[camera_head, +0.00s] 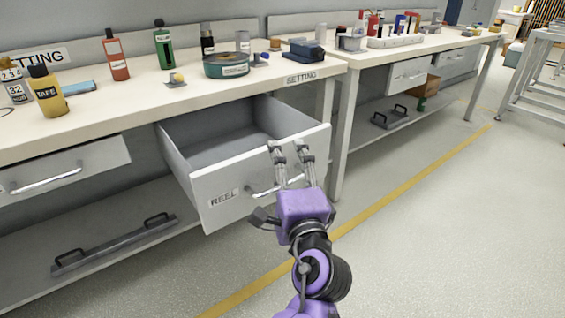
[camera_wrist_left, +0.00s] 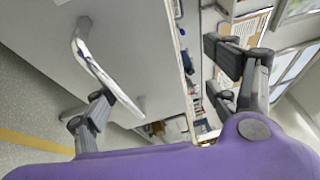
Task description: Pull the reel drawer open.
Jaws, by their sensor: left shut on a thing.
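The reel drawer (camera_head: 207,205) is a grey drawer with a REEL label. It stands pulled well out from under the workbench, and its empty inside shows. Its bar handle (camera_head: 262,191) is on the front panel, partly behind my gripper; the handle also shows at the left of the left wrist view (camera_wrist_left: 95,65). My left gripper (camera_head: 290,148), purple with grey fingers, is at the right part of the drawer front. Its fingers are shut on the drawer, though set apart; the exact contact is hard to see. My right gripper is not in view.
The workbench (camera_head: 130,98) carries bottles, a round green tin (camera_head: 226,70) and small parts. A closed drawer (camera_head: 70,170) is at the left. A lower shelf (camera_head: 95,245) runs underneath. The floor (camera_head: 440,220) at the right is clear, with a yellow line.

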